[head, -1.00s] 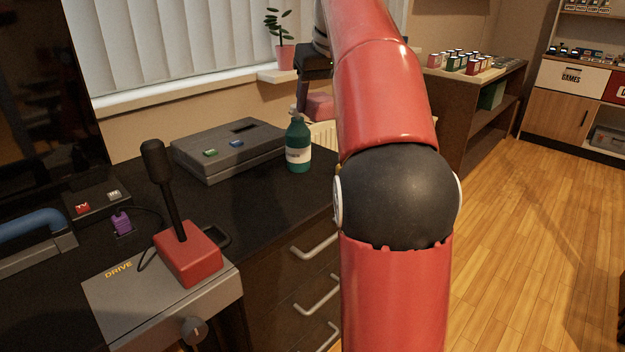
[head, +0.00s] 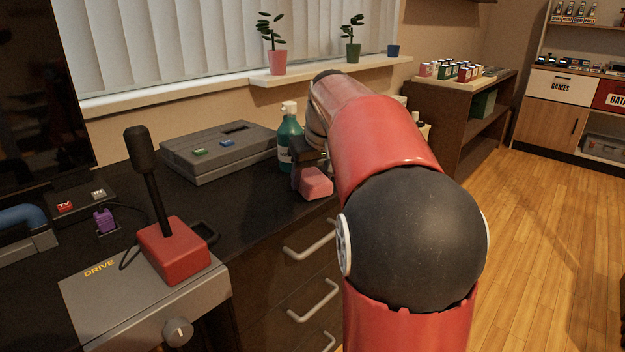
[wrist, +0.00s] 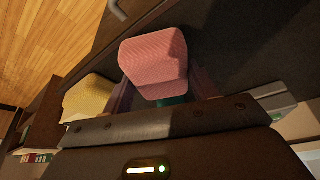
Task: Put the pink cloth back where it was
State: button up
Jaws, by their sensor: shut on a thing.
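The pink cloth (head: 315,183) is a thick, folded-looking block near the right edge of the dark counter (head: 255,205). My gripper (head: 306,168) is shut on it, just in front of the green bottle (head: 287,148). In the wrist view the pink cloth (wrist: 153,60) sits between the two fingers of my gripper (wrist: 160,88), its textured face filling the space past them. I cannot tell whether the cloth touches the counter. My arm hides the counter's right end in the head view.
A yellow cloth-like thing (wrist: 88,98) lies beside the fingers in the wrist view. A grey console box (head: 220,152) stands left of the bottle. A red-based joystick (head: 172,250) stands at front left. Potted plants (head: 277,62) line the windowsill. Drawer handles (head: 310,246) stick out below.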

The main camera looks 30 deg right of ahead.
jog(key=shift+f, duration=0.15)
jog(key=shift+f, duration=0.1)
jog(key=o, duration=0.9)
jog(key=p+v, duration=0.2)
jog(key=v, duration=1)
jog(key=shift+t, duration=0.6)
jog(key=s+a+f, duration=0.5)
jog(key=s+f, duration=0.1)
jog(key=s, duration=0.1)
jog(key=s+a+f, duration=0.5)
jog(key=s+f, duration=0.2)
jog(key=s+a+f, duration=0.5)
jog(key=s+f, duration=0.1)
jog(key=s, duration=0.1)
jog(key=shift+s+a+f, duration=0.2)
jog(key=shift+s+f, duration=0.05)
jog(key=shift+s, duration=0.15)
